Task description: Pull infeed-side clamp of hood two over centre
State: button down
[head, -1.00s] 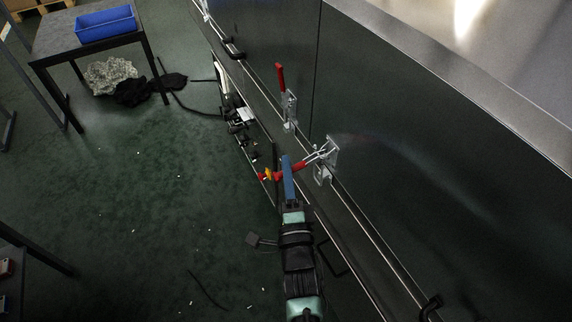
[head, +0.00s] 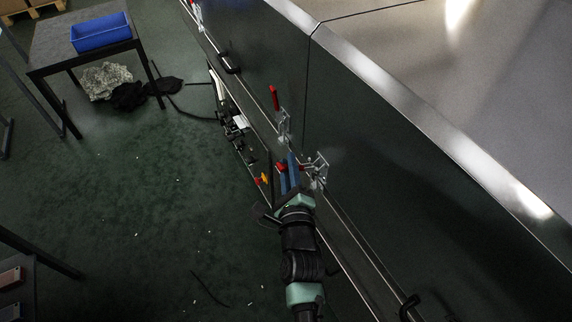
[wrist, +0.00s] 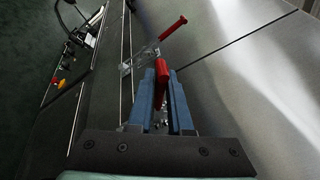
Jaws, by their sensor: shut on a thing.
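The clamp (head: 317,170) near my gripper is a bright metal toggle clamp on the side of the dark hood, close to the panel joint. Its red handle (wrist: 161,78) stands between my blue fingers in the wrist view. In the head view only a bit of red (head: 281,166) shows beside the fingers. My gripper (head: 289,170) is shut on this handle, close to the hood side. The fingers also show in the wrist view (wrist: 161,95). The clamp's hook and latch are mostly hidden behind my gripper in the wrist view.
A second clamp (head: 284,124) with an upright red handle (head: 274,97) is mounted further along the hood. Rails and a black handle (head: 409,305) run along the side. A control panel with a yellow-and-red button (head: 262,179) sits low. A table with a blue bin (head: 101,34) stands far left; open floor lies left.

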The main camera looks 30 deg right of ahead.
aim_at(312, 165)
jog(key=d+r+m+p, duration=0.1)
jog(key=r+m+p, duration=0.1)
jog(key=p, duration=0.1)
jog(key=shift+d+r+g+y+p, duration=0.25)
jog(key=shift+d+g+y+p, duration=0.05)
jog(key=shift+d+g, duration=0.1)
jog(key=shift+d+r+m+y+p, duration=0.45)
jog(key=shift+d+m+p, duration=0.15)
jog(key=shift+m+p, duration=0.4)
jog(key=d+m+p, duration=0.1)
jog(key=p, duration=0.1)
jog(key=d+m+g+y+p, duration=0.1)
jog(key=shift+w+d+r+p, duration=0.1)
jog(key=shift+d+r+p, duration=0.15)
jog(key=shift+r+p, duration=0.1)
jog(key=shift+d+f+m+y+p, duration=0.15)
jog(key=shift+d+m+y+p, duration=0.25)
jog(key=shift+m+p, duration=0.1)
jog(key=shift+f, duration=0.1)
jog(key=c, duration=0.8)
grip_release()
jog(key=shift+c, duration=0.2)
jog(key=shift+d, duration=0.1)
